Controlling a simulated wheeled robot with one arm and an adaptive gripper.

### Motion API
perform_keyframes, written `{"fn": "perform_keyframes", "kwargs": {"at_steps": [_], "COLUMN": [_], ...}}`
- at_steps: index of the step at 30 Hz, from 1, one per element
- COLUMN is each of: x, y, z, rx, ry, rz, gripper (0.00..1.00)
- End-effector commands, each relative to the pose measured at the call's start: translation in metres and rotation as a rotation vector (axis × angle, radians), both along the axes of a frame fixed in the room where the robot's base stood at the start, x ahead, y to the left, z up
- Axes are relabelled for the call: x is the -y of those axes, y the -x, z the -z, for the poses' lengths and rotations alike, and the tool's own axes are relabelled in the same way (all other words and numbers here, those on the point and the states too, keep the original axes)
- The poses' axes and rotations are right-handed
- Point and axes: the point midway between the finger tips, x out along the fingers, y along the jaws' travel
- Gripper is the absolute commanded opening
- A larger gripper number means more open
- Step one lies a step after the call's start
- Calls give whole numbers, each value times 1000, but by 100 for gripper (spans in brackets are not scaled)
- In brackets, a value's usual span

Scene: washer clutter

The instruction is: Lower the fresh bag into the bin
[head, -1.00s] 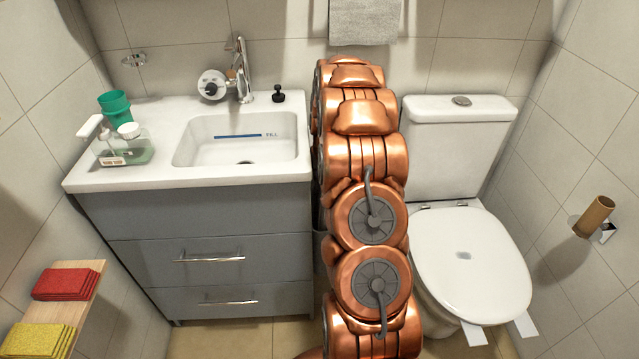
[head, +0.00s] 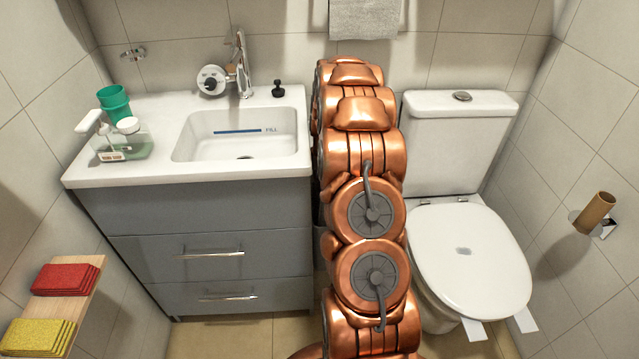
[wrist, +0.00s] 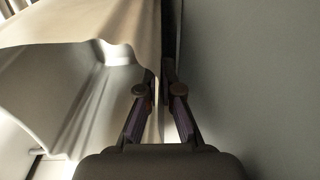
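In the wrist view a pale, thin-walled bag (wrist: 100,40) fills the left side, with a wavy open edge. My gripper (wrist: 155,88) has its two fingertips close together at the bag's right-hand edge, with a fold of the bag between them. It appears shut on that edge. In the head view my copper arm hides the gripper and the bag. I cannot make out the bin clearly in either view; the gap between the cabinet and toilet is mostly hidden behind my arm.
The grey cabinet (head: 210,255) with its white sink (head: 245,140) stands left of my arm. The toilet (head: 470,265), lid down, stands close on the right. A smooth grey surface (wrist: 250,80) lies right of my gripper. Sponges rest on a wooden shelf (head: 75,308).

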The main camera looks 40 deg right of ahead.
Motion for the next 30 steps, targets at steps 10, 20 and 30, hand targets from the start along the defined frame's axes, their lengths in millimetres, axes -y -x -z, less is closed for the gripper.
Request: {"fn": "perform_keyframes", "kwargs": {"at_steps": [10,20,30], "x": [0,0,0], "y": [0,0,0], "z": [3,13,20], "rx": [0,1,1], "ry": [0,1,1], "rz": [0,0,0], "gripper": [0,0,0]}}
